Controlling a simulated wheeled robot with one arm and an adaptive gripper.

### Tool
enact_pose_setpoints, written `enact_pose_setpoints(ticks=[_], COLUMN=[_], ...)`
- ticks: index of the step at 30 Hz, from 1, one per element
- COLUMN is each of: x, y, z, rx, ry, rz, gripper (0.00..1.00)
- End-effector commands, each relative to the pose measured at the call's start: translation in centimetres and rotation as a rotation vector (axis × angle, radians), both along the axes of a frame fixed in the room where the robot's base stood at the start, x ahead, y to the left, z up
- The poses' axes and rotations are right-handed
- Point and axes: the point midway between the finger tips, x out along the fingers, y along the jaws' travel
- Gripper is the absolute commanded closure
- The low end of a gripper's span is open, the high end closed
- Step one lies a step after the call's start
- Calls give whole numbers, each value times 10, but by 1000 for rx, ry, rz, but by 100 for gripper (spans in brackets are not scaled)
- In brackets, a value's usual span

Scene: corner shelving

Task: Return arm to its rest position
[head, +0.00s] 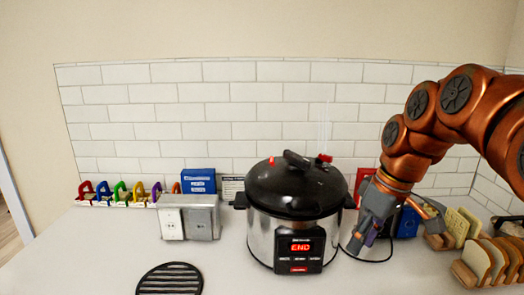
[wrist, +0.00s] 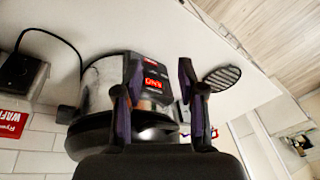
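My copper-coloured arm reaches in from the right in the head view. My gripper (head: 376,232) points down at the right side of the pressure cooker (head: 300,190), above the counter. In the wrist view my gripper (wrist: 158,78) has its two dark fingers with purple pads spread apart, with nothing between them that I can see it holding. The cooker also shows in the wrist view (wrist: 98,92), beyond and to the left of the fingers. It has a black lid, and its display reads END. Whether the gripper touches the cooker I cannot tell.
Bread slices in wooden holders (head: 480,262) stand at the right, close to my arm. A round black trivet (head: 170,280) lies at the front left. A socket box (head: 190,216), a blue box (head: 198,181) and a coloured rack (head: 115,204) stand left. The front counter is mostly clear.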

Motion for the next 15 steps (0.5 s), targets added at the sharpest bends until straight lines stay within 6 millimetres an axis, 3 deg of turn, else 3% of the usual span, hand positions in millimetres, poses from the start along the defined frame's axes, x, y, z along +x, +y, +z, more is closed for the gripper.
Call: enact_pose_setpoints(ticks=[6,15], x=[-56,-138], y=[20,28], z=[-36,-92], rx=[-51,-135], ry=[88,189], rz=[-114,-314], gripper=[60,60])
